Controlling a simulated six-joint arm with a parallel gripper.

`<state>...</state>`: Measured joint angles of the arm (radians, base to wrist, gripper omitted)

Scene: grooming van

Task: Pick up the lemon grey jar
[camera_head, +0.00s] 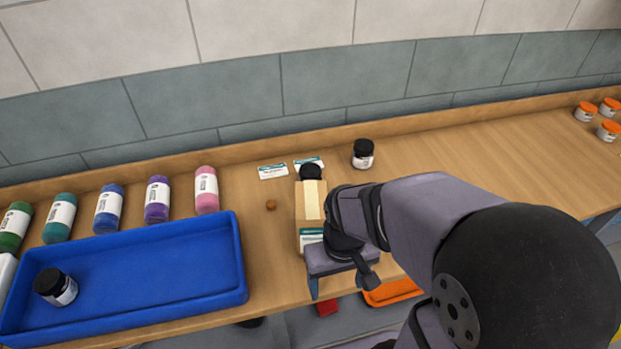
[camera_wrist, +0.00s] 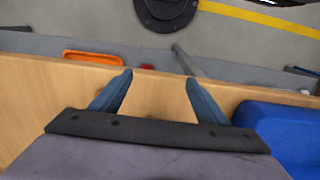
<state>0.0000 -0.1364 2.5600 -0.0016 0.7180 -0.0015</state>
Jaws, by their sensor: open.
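Three dark-lidded jars show in the head view. One jar (camera_head: 363,155) with a pale label stands on the counter near the back wall. A second jar (camera_head: 311,172) is at the back end of a cardboard box, mostly its black lid showing. I cannot read the labels, so I cannot tell which is the lemon grey one. My gripper (camera_wrist: 158,82) is open and empty over the counter's front edge; my arm partly hides it in the head view. No jar shows in the wrist view.
The cardboard box (camera_head: 311,200) lies just beyond my gripper. Several coloured bottles (camera_head: 157,200) stand behind the tray. Two cards (camera_head: 272,171) and a small brown ball (camera_head: 271,205) lie on the counter. Orange-lidded jars (camera_head: 586,112) stand far right. The right-hand counter is mostly clear.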

